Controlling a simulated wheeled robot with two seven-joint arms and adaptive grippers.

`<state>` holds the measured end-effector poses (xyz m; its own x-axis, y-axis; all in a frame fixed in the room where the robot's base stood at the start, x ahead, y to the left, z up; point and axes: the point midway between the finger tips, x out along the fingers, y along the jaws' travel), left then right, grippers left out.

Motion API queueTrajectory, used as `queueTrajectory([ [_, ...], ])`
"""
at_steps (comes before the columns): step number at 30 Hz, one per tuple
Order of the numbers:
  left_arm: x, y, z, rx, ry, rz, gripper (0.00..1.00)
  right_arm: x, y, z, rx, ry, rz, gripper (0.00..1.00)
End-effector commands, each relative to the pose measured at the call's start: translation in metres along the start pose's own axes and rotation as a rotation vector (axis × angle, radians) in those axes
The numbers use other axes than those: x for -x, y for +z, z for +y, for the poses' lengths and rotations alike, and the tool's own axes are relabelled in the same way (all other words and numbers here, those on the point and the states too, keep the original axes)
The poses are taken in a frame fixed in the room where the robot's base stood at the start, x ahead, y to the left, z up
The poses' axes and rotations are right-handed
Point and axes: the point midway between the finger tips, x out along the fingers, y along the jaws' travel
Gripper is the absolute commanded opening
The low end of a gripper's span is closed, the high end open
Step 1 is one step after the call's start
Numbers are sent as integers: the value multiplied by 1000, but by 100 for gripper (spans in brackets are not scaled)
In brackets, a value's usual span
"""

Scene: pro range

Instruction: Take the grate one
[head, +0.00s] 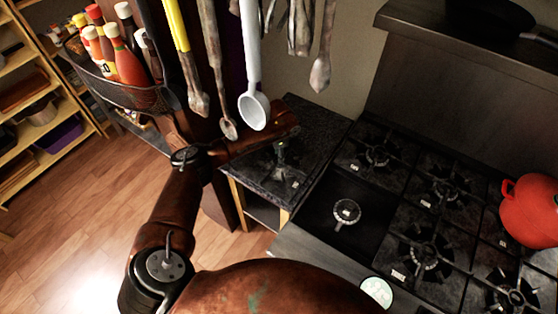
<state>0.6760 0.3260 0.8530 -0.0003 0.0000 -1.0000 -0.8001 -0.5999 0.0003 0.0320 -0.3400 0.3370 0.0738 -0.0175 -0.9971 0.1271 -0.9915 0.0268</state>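The stove (398,228) at the right has several burners with dark grates, such as the back-left grate (376,155) and the front-middle grate (425,252). Small pale labels sit on or near them, too small to read. The front-left burner (345,212) shows no grate over it. A dark spidery piece (284,176) stands on the dark countertop left of the stove; it looks like a grate, but I cannot be sure. My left arm reaches over this countertop, with its gripper end (281,150) above or at that piece. The fingers are too dark to read. My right gripper is out of view.
Utensils, including a white ladle (254,108), hang above the countertop near my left arm. A wire basket (130,92) of bottles hangs at upper left. A red pot (530,212) stands on the stove's right. Wooden shelves (32,95) stand at far left.

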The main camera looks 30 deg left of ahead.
Motion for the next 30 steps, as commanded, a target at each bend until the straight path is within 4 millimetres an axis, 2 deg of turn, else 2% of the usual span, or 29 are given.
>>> queueTrajectory([
  [20,2,0,-1,0,-1,1,16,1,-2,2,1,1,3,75],
  [23,10,0,-1,0,-2,2,16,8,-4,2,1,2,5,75],
  [30,51,-1,-1,1,-4,3,16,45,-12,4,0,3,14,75],
])
